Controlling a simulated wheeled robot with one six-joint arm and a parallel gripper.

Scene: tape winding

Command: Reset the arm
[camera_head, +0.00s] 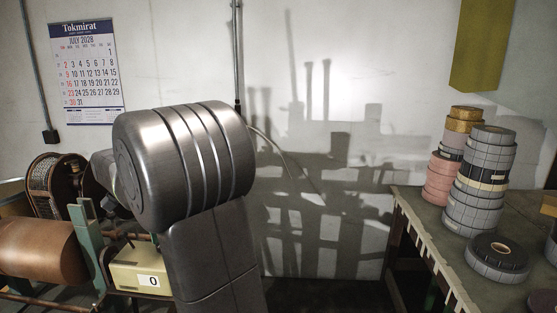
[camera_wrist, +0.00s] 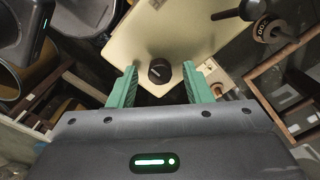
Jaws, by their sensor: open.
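My gripper (camera_wrist: 161,82) shows in the wrist view with its two green fingers spread apart and nothing held between them. Beyond the fingertips is a cream-coloured panel (camera_wrist: 160,30) with a black round knob (camera_wrist: 160,71) on it. The knob lies between the fingers in the picture; I cannot tell how far off it is. In the head view my grey arm fills the middle, bent at a large ribbed joint. My gripper cannot be made out there.
At left stand a brown roll (camera_head: 38,249), a dark reel (camera_head: 52,182) and a yellowish counter box (camera_head: 138,272) reading 0. At right a table (camera_head: 418,221) holds stacked tape rolls (camera_head: 478,185) and a dark roll (camera_head: 497,258). A calendar (camera_head: 86,75) hangs on the wall.

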